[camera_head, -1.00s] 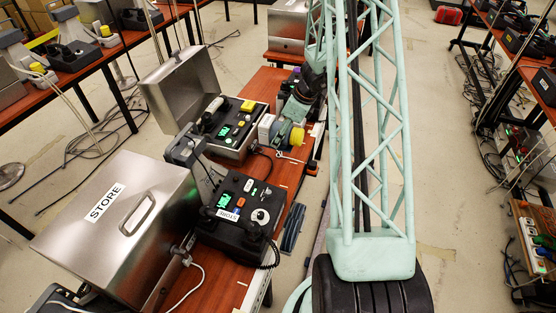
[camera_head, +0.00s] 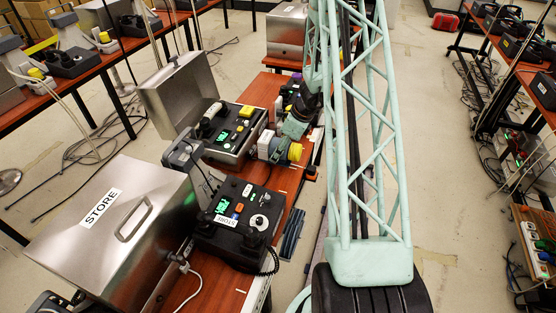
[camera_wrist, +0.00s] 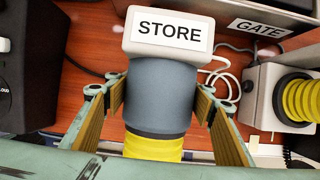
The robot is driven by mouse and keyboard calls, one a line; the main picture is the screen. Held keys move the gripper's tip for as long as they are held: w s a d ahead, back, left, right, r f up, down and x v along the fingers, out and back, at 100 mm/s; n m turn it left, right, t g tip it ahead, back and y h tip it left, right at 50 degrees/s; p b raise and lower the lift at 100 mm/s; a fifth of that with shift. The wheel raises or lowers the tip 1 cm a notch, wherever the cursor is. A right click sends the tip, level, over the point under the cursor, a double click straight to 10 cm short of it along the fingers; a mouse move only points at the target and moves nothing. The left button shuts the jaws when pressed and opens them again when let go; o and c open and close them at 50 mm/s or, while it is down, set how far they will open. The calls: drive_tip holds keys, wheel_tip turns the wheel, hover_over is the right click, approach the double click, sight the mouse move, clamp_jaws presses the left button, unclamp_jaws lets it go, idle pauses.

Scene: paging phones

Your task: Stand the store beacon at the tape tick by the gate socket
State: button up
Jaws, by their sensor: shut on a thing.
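The store beacon (camera_wrist: 160,92) has a white block labelled STORE, a grey body and a yellow end. My gripper (camera_wrist: 163,112) is shut on its grey body, one finger on each side. In the head view the beacon (camera_head: 277,148) looks laid over sideways, white block left and yellow end right, at the bench's right edge. Its height above the bench is unclear. In the wrist view a pale box with a black ring and yellow part (camera_wrist: 280,97) is to the right, below a GATE label (camera_wrist: 258,28). A small pale mark (camera_wrist: 254,143) beside it may be the tape tick.
The STORE-labelled steel case (camera_head: 115,225) and its black phone unit (camera_head: 240,215) stand nearer on the bench. Another open case with a panel (camera_head: 230,128) is left of the beacon. Loose white cable (camera_wrist: 220,78) lies between beacon and pale box.

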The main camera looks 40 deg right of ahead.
drive_tip(key=shift+f, duration=0.25)
drive_tip(key=shift+f+b, duration=0.45)
drive_tip(key=shift+f, duration=1.35)
drive_tip(key=shift+f, duration=0.1)
drive_tip(key=o, duration=1.6)
drive_tip(key=shift+c, duration=0.2)
drive_tip(key=shift+s+d+r, duration=0.1)
drive_tip(key=shift+s+r, duration=0.05)
drive_tip(key=shift+r, duration=0.4)
drive_tip(key=shift+p+v, duration=1.25)
drive_tip(key=shift+v, duration=4.3)
